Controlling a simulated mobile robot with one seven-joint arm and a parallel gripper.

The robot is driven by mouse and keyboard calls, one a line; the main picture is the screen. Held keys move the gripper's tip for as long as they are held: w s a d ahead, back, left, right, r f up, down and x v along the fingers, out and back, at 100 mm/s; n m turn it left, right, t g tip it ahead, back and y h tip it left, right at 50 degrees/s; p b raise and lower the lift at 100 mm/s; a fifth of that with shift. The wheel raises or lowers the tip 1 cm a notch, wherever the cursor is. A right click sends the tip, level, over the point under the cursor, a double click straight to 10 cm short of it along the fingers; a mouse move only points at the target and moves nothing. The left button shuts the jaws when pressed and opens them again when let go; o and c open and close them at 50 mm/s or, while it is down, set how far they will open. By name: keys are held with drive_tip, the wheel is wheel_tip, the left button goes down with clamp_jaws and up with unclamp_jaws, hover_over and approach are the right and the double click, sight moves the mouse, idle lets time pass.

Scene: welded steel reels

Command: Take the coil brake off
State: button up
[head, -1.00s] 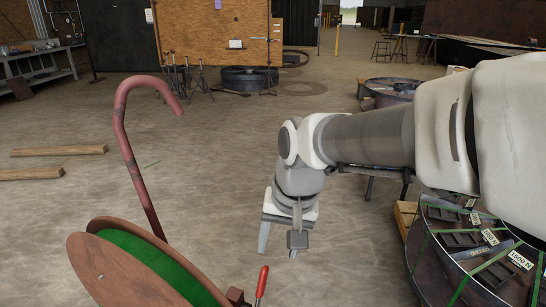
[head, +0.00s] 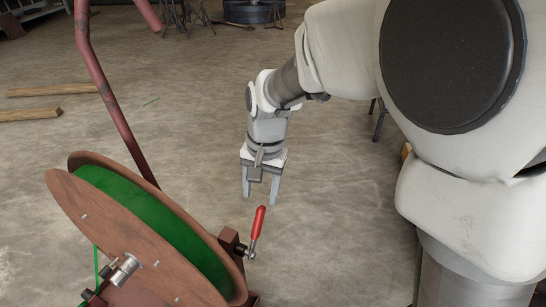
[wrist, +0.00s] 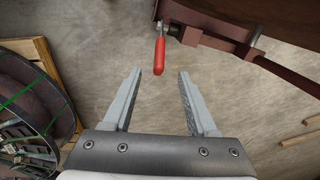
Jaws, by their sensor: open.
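The coil brake shows as a red-handled lever (head: 257,226) on a metal bracket beside the rim of the reel. Its handle points up and leans slightly right. The reel (head: 112,232) has brown flanges and green material wound between them. My gripper (head: 261,200) is open and empty, just above and behind the red handle in the head view. In the wrist view the red handle (wrist: 160,55) lies ahead of my open fingers (wrist: 156,75), roughly in line with the gap between them. I see no contact with the handle.
A bent red-brown pipe (head: 110,95) rises behind the reel. Wooden beams (head: 65,90) lie on the floor at left. In the wrist view, a wooden pallet (wrist: 48,65) and a dark reel with green straps (wrist: 28,90) are at left. The floor behind my gripper is clear.

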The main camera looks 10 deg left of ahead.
sight(258, 223)
drive_tip(key=f+b, duration=0.1)
drive_tip(key=f, duration=0.3)
drive_tip(key=a+f+b, duration=0.1)
drive_tip(key=f+b, duration=0.1)
drive_tip(key=f, duration=0.3)
drive_tip(key=f+b, duration=0.1)
drive_tip(key=f, duration=0.4)
drive_tip(key=shift+w+a+f, duration=0.1)
drive_tip(key=shift+a+f, duration=0.1)
drive_tip(key=shift+f, duration=0.05)
clamp_jaws()
idle(0.7)
